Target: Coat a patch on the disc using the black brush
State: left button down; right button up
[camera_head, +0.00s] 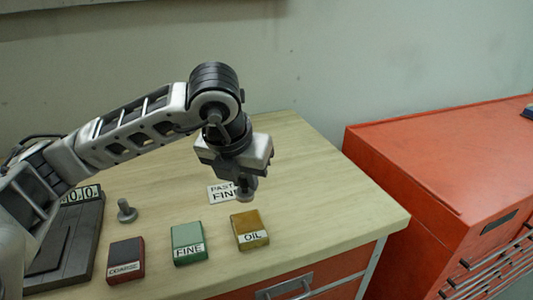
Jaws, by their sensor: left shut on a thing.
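My left gripper (244,178) comes in from the left and points down over the wooden table. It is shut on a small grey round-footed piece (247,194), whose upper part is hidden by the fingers. The piece is in front of a white label (221,192) reading "PAST… FIN…", partly covered. I cannot tell whether the piece touches the table. A similar grey stemmed piece (126,212) stands on the table at the left. I cannot make out a black brush, and I cannot tell whether either grey piece is the disc. My right gripper is out of view.
Along the table (320,215) front stand a dark red COARSE block (126,254), a green FINE block (187,239) and a yellow OIL block (250,226). A dark scale-like device (84,240) is at the left. A red cabinet (430,150) stands right. The table's right side is clear.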

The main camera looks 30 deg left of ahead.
aim_at(243, 194)
pick_arm(q)
jog(key=shift+w, duration=0.25)
jog(key=shift+f, duration=0.3)
jog(key=shift+s+f+b, duration=0.25)
jog(key=shift+b, duration=0.15)
jog(key=shift+f, duration=0.4)
jog(key=shift+f+b, duration=1.1)
jog(key=shift+f, duration=0.85)
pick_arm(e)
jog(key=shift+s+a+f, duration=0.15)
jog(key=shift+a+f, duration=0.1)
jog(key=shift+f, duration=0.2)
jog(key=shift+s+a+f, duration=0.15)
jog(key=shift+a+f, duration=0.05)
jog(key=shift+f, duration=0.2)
pick_arm(q)
jog(key=shift+f+b, duration=0.25)
jog(key=shift+b, duration=0.1)
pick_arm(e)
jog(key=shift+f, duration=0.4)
pick_arm(q)
jog(key=shift+f+b, duration=0.35)
jog(key=shift+b, duration=0.25)
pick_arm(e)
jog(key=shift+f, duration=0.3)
